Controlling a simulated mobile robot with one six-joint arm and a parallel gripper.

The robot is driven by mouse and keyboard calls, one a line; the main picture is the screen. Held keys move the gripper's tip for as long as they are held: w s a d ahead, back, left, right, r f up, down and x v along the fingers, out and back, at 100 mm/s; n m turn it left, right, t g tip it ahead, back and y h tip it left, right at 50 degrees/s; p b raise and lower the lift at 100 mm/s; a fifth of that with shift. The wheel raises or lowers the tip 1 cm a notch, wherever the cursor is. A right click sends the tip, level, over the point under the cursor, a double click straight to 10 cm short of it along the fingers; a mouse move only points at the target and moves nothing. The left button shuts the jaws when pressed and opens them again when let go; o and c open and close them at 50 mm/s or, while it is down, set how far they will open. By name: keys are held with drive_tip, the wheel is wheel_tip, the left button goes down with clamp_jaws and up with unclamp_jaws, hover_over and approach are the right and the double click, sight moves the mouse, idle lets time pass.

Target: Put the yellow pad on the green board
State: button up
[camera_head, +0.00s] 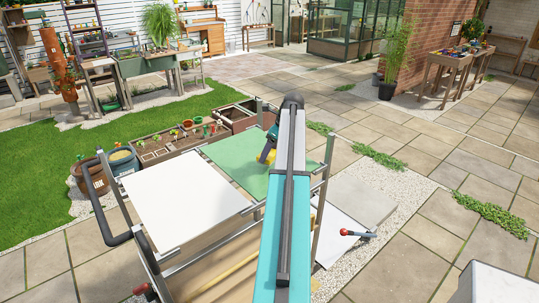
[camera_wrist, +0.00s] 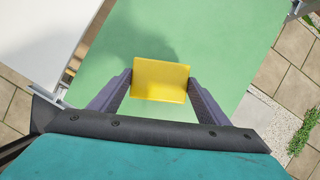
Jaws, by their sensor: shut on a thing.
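The yellow pad (camera_wrist: 160,80) is held between the two fingers of my gripper (camera_wrist: 158,90) in the wrist view, and the gripper is shut on it. In the head view the pad shows as a small yellow patch (camera_head: 267,156) beside my arm, which hides part of it. The green board (camera_head: 228,157) lies flat behind and below the pad. It fills most of the wrist view (camera_wrist: 215,35), with a soft shadow on it above the pad. I cannot tell whether the pad touches the board or is held above it.
A white board (camera_head: 180,195) lies to the left of the green board on the same metal frame. A bent dark handle (camera_head: 110,225) sticks out at the frame's left. A red-knobbed lever (camera_head: 355,233) is at its right. Planters (camera_head: 165,145) stand behind it.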

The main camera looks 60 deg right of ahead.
sight(272, 152)
drive_tip(key=shift+w+d+f, duration=0.1)
drive_tip(key=shift+w+d, duration=0.2)
drive_tip(key=shift+d, duration=0.25)
drive_tip(key=shift+w+d+p, duration=0.25)
drive_tip(key=shift+d+p, duration=0.1)
drive_tip(key=shift+d, duration=0.15)
drive_tip(key=shift+a+f+p, duration=0.15)
drive_tip(key=shift+f+p, duration=0.35)
drive_tip(key=shift+f, duration=1.3)
drive_tip(key=shift+f, duration=0.1)
drive_tip(key=o, duration=1)
